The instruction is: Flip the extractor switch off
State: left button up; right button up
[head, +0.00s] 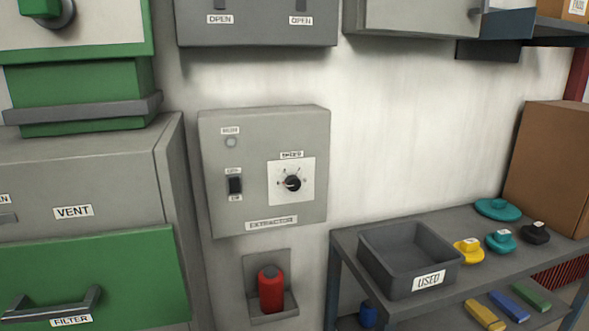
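The extractor box (261,165) is a grey panel on the white wall, left of the middle in the head view, with a label along its lower edge. Its switch (235,185) is a small black rocker at the box's left side, with small labels above and below it. I cannot tell which way the rocker is tipped. A black dial (292,183) on a white plate sits right of the switch, and a small round lamp (231,142) sits above the switch. Neither of my grippers is in view.
A grey cabinet (80,176) with a green "FILTER" drawer (130,270) stands on the left. A red cylinder (271,288) sits in a wall holder below the box. On the right, a shelf (345,242) carries a "USED" bin (376,257), coloured knobs and a brown box (552,165).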

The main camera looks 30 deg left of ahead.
aim_at(234, 183)
jog(key=u, duration=1.1)
jog(key=l+z, duration=0.25)
